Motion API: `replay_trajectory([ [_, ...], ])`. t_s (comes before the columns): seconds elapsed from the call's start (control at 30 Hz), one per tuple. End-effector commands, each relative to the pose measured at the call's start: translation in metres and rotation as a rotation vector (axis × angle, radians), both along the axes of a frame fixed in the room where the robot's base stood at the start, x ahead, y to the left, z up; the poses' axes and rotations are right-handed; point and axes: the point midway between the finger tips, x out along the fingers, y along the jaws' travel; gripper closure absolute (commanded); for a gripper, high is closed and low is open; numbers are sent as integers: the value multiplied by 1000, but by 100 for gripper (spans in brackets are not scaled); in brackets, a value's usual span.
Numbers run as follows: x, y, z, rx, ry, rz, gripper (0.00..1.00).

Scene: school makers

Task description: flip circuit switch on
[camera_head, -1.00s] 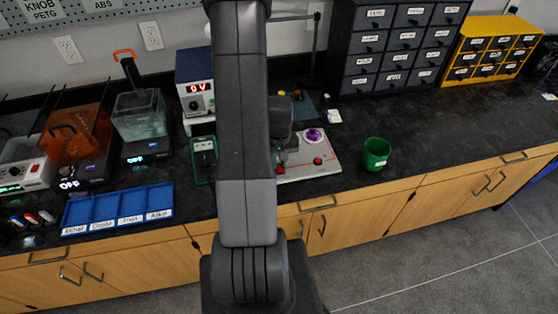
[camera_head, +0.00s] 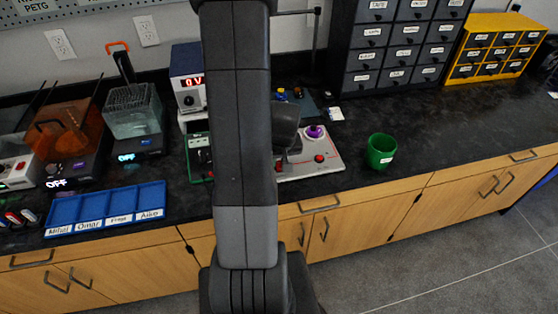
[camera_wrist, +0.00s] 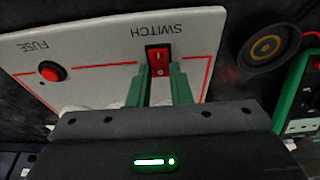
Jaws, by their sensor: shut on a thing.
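The circuit board is a white panel (camera_head: 327,166) on the dark bench, partly behind my arm in the head view. In the wrist view the panel (camera_wrist: 100,50) appears upside down, with the word SWITCH beside a red rocker switch (camera_wrist: 158,56). The rocker carries an I mark at its far end and an O mark at its near end. I cannot tell which end is pressed in. My gripper (camera_wrist: 159,72) has its green fingers at the two sides of the rocker's near end, shut on it. My arm hides most of the gripper in the head view.
A red fuse button (camera_wrist: 52,71) and a round black part (camera_wrist: 264,47) flank the switch. A green cup (camera_head: 381,151) stands right of the board. A blue tray (camera_head: 105,208) and a drawer cabinet (camera_head: 340,75) are also on the bench. The bench's right side is mostly clear.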

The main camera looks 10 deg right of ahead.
Motion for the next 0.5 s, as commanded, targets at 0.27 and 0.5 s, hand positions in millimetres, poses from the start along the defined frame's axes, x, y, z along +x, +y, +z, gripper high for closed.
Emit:
replay_trajectory([
  [0.27,0,0,0,0,0,1,60],
  [0.5,0,0,1,0,0,0,60],
])
